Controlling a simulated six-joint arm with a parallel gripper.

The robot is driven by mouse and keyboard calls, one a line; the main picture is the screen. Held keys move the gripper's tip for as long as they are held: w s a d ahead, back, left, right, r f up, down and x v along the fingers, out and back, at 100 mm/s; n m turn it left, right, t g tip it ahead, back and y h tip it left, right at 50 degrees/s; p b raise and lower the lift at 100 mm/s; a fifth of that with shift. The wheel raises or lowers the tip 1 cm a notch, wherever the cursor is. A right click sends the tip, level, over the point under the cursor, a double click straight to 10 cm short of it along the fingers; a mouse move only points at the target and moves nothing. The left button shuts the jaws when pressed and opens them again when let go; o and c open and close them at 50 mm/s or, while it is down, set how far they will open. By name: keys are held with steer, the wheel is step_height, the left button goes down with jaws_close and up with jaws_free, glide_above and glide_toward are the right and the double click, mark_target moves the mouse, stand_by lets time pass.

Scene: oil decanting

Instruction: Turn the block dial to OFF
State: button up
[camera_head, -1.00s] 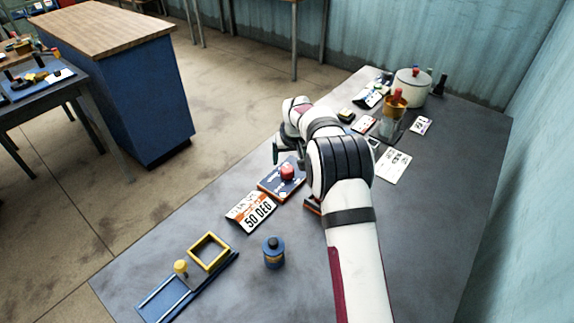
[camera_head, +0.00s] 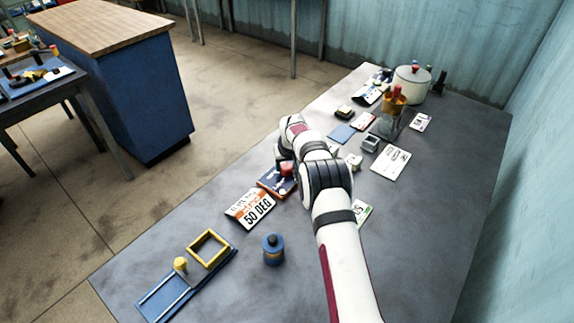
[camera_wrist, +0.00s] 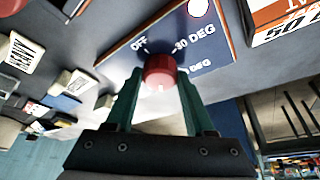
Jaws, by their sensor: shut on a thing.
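The block dial is a red round knob (camera_wrist: 160,70) on a dark blue block (camera_wrist: 118,55) with orange edges. In the wrist view, the block's face shows OFF, 30 DEG and another partly covered DEG label. My gripper (camera_wrist: 161,78) has one green finger on each side of the knob and is shut on it. I cannot clearly tell which label the knob points to. In the head view, the block (camera_head: 270,184) and red knob (camera_head: 287,168) sit at the table's left edge, with my arm covering part of them.
A 50 DEG card (camera_head: 250,209) lies just in front of the block. A blue bottle (camera_head: 273,251), yellow frame (camera_head: 210,233) and blue tray (camera_head: 165,301) stand nearer. A white pot (camera_head: 411,85) and several small items are at the back. The right side is mostly bare.

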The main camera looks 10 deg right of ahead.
jaws_close()
steer(key=n, duration=0.2)
steer(key=n+y, duration=0.1)
steer(key=n, duration=0.1)
steer(key=shift+d+y, duration=0.15)
steer(key=shift+y, duration=0.15)
steer(key=shift+w+n+g+y, duration=0.1)
steer(key=shift+n+g+y, duration=0.4)
steer(key=shift+n, duration=1.2)
steer(key=o, duration=0.9)
jaws_free()
